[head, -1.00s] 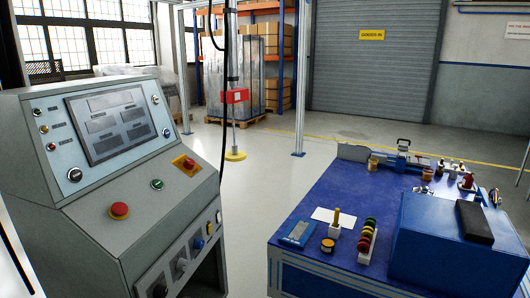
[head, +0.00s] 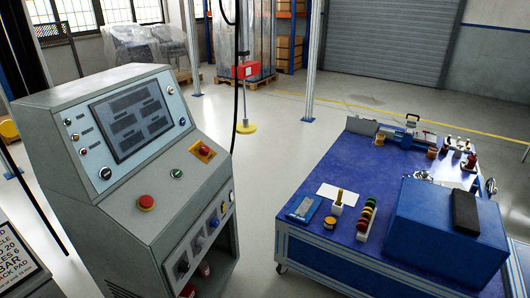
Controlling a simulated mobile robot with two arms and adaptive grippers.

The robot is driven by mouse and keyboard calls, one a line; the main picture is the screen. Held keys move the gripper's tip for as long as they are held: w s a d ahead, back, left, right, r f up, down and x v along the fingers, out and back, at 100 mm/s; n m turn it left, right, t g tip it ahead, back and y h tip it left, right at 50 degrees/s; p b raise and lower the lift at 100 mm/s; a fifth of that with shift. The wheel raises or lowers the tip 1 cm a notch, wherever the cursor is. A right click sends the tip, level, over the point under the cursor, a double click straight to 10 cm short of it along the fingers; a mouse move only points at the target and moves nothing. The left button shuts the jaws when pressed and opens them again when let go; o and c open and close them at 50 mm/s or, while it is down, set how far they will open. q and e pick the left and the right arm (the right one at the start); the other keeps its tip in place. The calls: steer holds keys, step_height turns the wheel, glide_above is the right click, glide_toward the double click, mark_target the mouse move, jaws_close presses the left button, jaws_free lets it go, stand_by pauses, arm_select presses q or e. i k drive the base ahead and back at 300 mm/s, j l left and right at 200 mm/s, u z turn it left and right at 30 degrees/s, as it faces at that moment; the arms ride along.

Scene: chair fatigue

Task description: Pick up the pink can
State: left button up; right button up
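I cannot make out a pink can for certain in the head view. Two small reddish things show low at the console's front, one partly cut by the bottom edge (head: 188,290) and one a little to its right (head: 204,269). They are too small and dark to tell what they are. Neither of my grippers is in view.
A grey control console (head: 120,200) with a screen and a red button (head: 146,202) fills the left. A blue workbench (head: 310,235) on the right carries a blue box (head: 440,230), a pad and small tools. Open floor (head: 270,170) lies between them.

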mark_target(204, 269)
steer(key=i+u, duration=0.35)
steer(key=i+l+u, duration=0.1)
steer(key=u, duration=0.25)
steer(key=i+l+u, duration=0.2)
steer(key=u, duration=0.15)
